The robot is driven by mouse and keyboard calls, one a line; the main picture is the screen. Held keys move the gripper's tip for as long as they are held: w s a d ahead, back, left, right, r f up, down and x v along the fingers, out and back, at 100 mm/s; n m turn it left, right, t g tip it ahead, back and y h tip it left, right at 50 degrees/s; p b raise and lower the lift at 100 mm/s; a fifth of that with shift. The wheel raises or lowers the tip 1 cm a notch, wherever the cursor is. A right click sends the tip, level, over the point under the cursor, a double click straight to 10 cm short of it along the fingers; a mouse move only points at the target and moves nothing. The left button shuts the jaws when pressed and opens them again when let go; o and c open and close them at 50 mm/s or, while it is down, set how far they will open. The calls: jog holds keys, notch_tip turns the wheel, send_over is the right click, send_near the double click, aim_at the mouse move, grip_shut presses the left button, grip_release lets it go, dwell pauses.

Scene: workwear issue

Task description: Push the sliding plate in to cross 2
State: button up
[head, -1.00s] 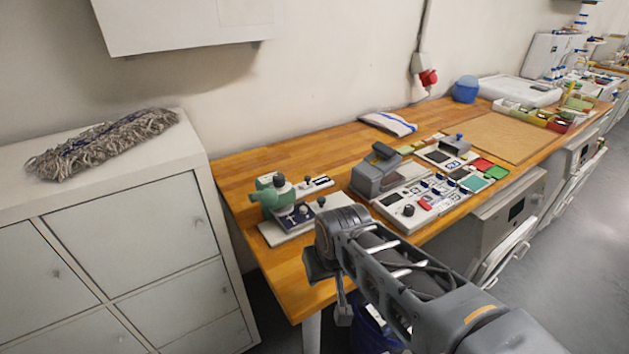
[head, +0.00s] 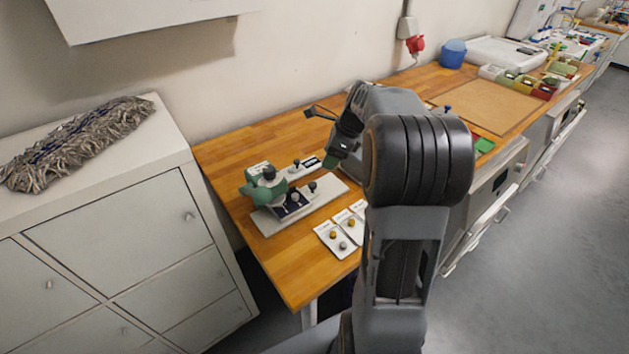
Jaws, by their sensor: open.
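A green machine (head: 258,180) stands on a pale base plate (head: 328,194) at the left part of the wooden bench. A dark blue plate (head: 291,207) with dark knobs sits low at its front; it looks like the sliding plate, but how far in it stands is too small to tell. A light bar (head: 301,168) with a black-and-white marked end and a knob lies behind it. I cannot read any cross marks. My gripper (head: 320,138) is open and empty, above the bench, behind and to the right of the green machine, apart from it.
White cards (head: 340,233) with yellow and grey round pieces lie at the bench's front edge, partly behind my arm. A brown mat (head: 487,105), a blue bin (head: 453,53) and small coloured boxes stand farther right. A cabinet with a mop head (head: 80,142) is at left.

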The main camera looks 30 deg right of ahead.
aim_at(313, 184)
jog(key=x, duration=1.1)
jog(key=shift+a+f, duration=0.1)
jog(key=shift+f, duration=0.15)
jog(key=shift+c, duration=0.4)
grip_shut()
